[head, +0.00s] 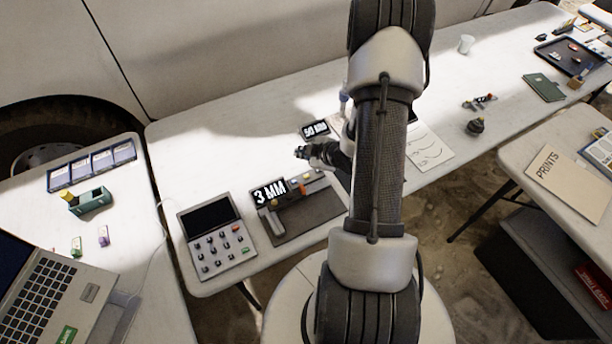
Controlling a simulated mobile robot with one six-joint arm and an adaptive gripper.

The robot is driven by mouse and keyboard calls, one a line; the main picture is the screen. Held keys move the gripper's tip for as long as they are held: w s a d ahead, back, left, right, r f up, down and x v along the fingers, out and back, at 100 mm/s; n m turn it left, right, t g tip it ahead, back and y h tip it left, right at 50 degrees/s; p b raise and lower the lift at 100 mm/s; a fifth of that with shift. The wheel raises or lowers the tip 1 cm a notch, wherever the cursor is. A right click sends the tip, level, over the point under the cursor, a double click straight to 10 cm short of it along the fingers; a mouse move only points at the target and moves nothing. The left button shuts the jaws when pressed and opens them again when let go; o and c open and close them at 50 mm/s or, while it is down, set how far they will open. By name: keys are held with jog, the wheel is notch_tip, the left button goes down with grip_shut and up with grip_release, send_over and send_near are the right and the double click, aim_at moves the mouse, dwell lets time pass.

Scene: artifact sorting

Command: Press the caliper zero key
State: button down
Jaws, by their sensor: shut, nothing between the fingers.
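A caliper-like device (285,213) with a grey bar rests on a dark board (318,215) at the near edge of the long white table. A black display reading "3 MM" (270,192) stands at its left end. Small yellow and red parts show along the bar. I cannot tell which part is the zero key. My gripper (299,152) is shut and empty. It points left, behind the caliper board in the picture and apart from the red and yellow parts. My arm hides the board's right side.
A grey keypad box (215,237) with a dark screen stands left of the board. A second black display (315,128) stands behind my gripper. A laptop (50,295) and a green box (90,201) are on the left table. The white table's middle back is clear.

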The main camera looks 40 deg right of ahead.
aim_at(305, 177)
notch_tip(305, 177, down, 8)
jog(key=b, duration=0.5)
jog(key=shift+f+b, duration=0.1)
jog(key=shift+b, duration=0.25)
jog(key=shift+f, duration=0.1)
dwell(0.8)
jog(key=shift+f+b, duration=0.3)
jog(key=shift+b, duration=0.2)
jog(key=shift+f+b, duration=0.35)
jog(key=shift+b, duration=0.05)
dwell(0.4)
jog(key=shift+r, duration=0.1)
jog(key=shift+r+p, duration=0.55)
jog(key=shift+r, duration=0.15)
jog(key=shift+r+p, duration=1.75)
jog(key=shift+r, duration=0.8)
